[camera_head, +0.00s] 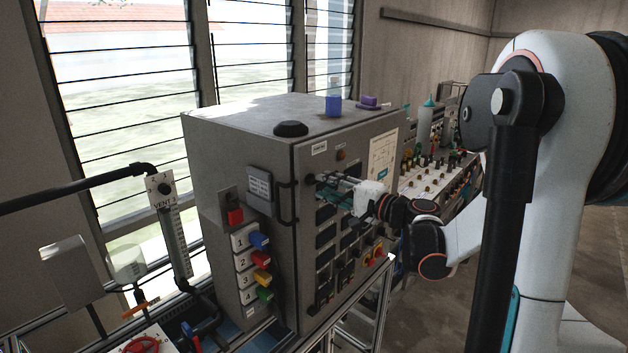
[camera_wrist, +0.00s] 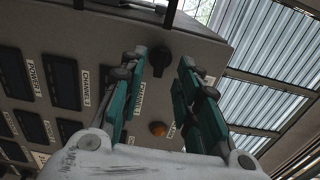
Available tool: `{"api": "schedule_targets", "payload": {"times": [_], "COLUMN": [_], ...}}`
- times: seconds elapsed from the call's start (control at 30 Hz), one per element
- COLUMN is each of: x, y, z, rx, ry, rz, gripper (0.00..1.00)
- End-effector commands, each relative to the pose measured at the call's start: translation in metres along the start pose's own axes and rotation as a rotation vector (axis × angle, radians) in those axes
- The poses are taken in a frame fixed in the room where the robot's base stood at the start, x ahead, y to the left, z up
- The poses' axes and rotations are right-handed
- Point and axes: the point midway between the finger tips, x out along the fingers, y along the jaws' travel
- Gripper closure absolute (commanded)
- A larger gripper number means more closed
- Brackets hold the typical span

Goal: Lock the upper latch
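The upper latch appears to be the black knob (camera_wrist: 159,52) on the grey cabinet's front, near its edge. In the wrist view it shows between my gripper's teal-padded fingertips (camera_wrist: 163,62). The fingers are apart, with nothing held between them. I cannot tell whether they touch the knob. In the head view my gripper (camera_head: 328,186) reaches the upper part of the cabinet door (camera_head: 304,220), near its left edge. The latch is too small there to read its position.
A black door handle (camera_head: 286,203) and colored numbered switches (camera_head: 262,259) are on or near the cabinet's left side. A purple item (camera_head: 369,102) and blue item (camera_head: 333,105) stand on top.

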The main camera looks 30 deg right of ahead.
Motion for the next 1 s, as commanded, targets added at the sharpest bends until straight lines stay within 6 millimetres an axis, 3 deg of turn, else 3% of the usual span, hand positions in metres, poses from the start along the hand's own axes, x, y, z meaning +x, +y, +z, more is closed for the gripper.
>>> {"api": "schedule_targets", "payload": {"times": [0.23, 0.8, 0.93, 1.0], "x": [0.033, 0.04, 0.04, 0.04], "y": [-0.001, 0.0, 0.0, 0.0], "z": [0.001, 0.0, 0.0, 0.0], "rx": [0.0, 0.0, 0.0, 0.0], "ry": [-0.003, 0.0, 0.0, 0.0], "rz": [0.0, 0.0, 0.0, 0.0], "gripper": [0.7, 0.7, 0.99, 1.0]}}
